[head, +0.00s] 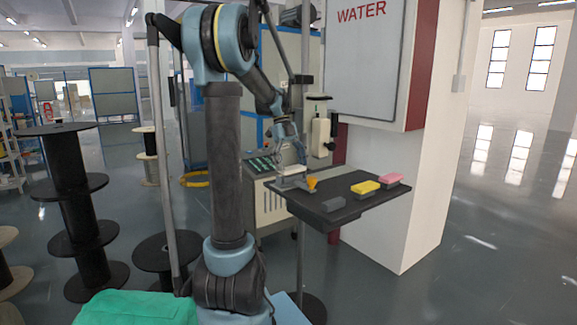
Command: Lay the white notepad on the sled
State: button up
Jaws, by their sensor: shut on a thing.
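My gripper (291,165) is small in the picture, pointing down over the left part of a dark table. It is shut on a pale block that I take for the white notepad (291,174), partly hidden by the fingers. A flat grey piece (296,185) lies just below it and may be the sled; I cannot tell whether the two touch. An orange cone-shaped piece (312,183) is at its right end. A dark grey block (333,204) lies nearer the front edge.
A white cabinet marked WATER (367,60) stands behind. A control console (266,200) is left of the table.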

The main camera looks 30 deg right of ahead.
jog(key=shift+f, duration=0.6)
jog(key=o, duration=0.9)
jog(key=shift+c, duration=0.2)
jog(key=shift+r, duration=0.1)
